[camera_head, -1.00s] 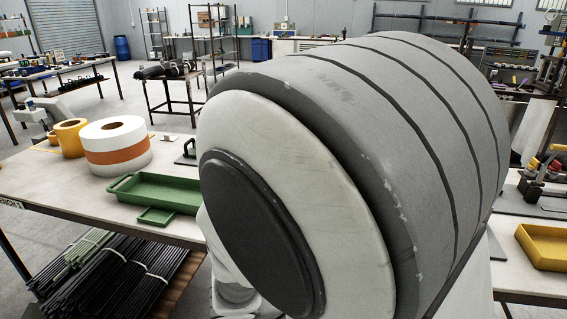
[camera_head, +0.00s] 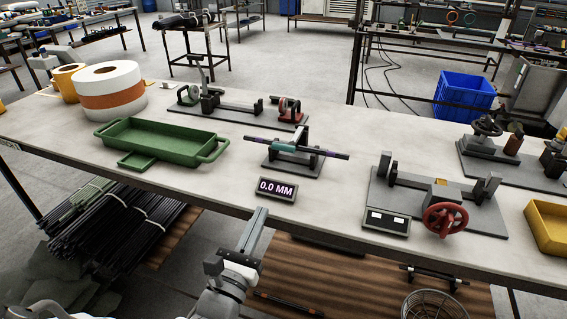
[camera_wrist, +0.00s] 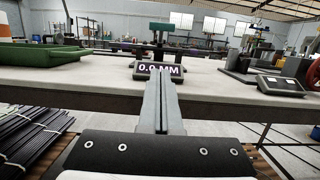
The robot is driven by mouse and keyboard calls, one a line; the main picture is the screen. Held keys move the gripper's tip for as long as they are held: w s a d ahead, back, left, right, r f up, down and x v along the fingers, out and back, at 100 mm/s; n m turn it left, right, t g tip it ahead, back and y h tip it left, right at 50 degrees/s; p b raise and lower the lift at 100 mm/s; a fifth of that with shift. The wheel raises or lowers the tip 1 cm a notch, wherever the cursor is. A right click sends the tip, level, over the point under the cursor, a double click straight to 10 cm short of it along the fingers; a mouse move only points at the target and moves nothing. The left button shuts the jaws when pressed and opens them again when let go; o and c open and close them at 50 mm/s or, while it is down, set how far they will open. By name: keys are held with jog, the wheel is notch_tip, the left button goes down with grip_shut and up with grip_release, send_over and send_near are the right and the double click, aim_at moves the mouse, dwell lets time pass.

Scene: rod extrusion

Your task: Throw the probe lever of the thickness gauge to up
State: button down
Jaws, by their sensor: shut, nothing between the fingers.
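The thickness gauge (camera_head: 290,165) stands mid-bench on a dark base, with a teal and purple rod (camera_head: 330,154) lying across it. A short dark upright part (camera_head: 304,137) rises at the rod; I cannot tell surely if it is the probe lever or how it is set. The gauge's display (camera_head: 276,190) in front reads 0.0 MM; it also shows in the wrist view (camera_wrist: 160,68). My gripper (camera_head: 261,212) is shut and empty, near the bench's front edge, apart from the gauge. In the wrist view its fingertips (camera_wrist: 160,76) point at the display and partly cover the gauge.
A green tray (camera_head: 160,147) lies left of the gauge. A fixture with a red handwheel (camera_head: 444,219) stands at right, beside a yellow tray (camera_head: 545,228). Another fixture (camera_head: 235,113) stands behind. The bench's front edge (camera_head: 215,206) is close to my gripper.

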aim_at(276, 192)
jog(key=b+x, duration=0.1)
jog(key=x, duration=0.8)
jog(key=shift+w+d+b, duration=0.2)
jog(key=shift+w+b, duration=0.1)
jog(key=shift+b, duration=0.05)
jog(key=r, duration=0.1)
jog(key=w+r, duration=0.2)
jog(key=shift+d+r, duration=0.1)
jog(key=shift+d, duration=0.2)
jog(key=shift+r, duration=0.15)
